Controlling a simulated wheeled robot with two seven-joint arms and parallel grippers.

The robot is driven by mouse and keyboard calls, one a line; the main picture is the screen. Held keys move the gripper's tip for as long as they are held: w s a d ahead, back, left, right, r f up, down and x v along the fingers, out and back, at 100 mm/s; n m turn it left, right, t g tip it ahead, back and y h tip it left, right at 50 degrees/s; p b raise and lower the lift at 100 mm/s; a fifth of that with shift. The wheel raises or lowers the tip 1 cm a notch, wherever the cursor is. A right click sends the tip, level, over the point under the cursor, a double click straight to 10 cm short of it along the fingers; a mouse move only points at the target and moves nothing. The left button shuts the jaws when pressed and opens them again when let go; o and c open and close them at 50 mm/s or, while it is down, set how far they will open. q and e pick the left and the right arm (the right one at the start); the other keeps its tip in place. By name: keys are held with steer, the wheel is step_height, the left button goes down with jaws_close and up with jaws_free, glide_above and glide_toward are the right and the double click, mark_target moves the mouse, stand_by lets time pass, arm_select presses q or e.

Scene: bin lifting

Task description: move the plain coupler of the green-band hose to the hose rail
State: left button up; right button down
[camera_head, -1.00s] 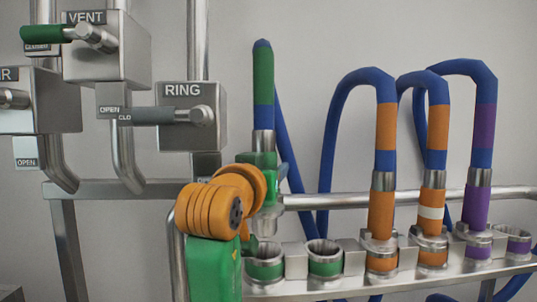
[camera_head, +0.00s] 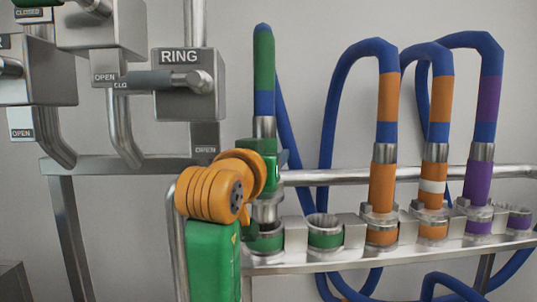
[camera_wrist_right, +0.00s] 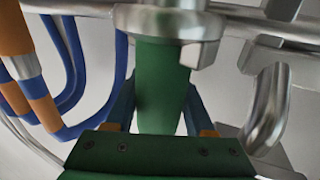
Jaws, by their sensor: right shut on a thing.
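The green-band hose (camera_head: 263,62) is blue with a green band and stands upright in the head view. Its coupler has a metal neck (camera_head: 264,127) and a metal lower end (camera_head: 266,207). My right gripper (camera_head: 258,160) is shut around the coupler's green body, which shows between the fingers in the right wrist view (camera_wrist_right: 160,90). On the hose rail (camera_head: 290,258), the lower end stands at the mouth of the left green-banded socket (camera_head: 265,241); I cannot tell how far in it is. My left gripper is not in view.
A second green-banded socket (camera_head: 324,235) is empty beside it. Two orange couplers, plain (camera_head: 382,188) and white-striped (camera_head: 433,208), and a purple coupler (camera_head: 479,185) stand in sockets rightward. A purple-banded socket (camera_head: 515,217) is empty. The RING valve box (camera_head: 187,90) is at upper left.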

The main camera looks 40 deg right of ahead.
steer(key=shift+f, duration=0.15)
steer(key=shift+f+b, duration=0.95)
steer(key=shift+f, duration=0.1)
steer(key=shift+s+f, duration=0.1)
steer(key=shift+a+f+b, duration=0.1)
steer(key=shift+f+b, duration=0.35)
steer(key=shift+b, duration=0.05)
steer(key=shift+f, duration=0.1)
steer(key=shift+f+b, duration=0.4)
steer(key=shift+b, duration=0.05)
steer(key=shift+f, duration=0.1)
steer(key=shift+c, duration=0.9)
jaws_free()
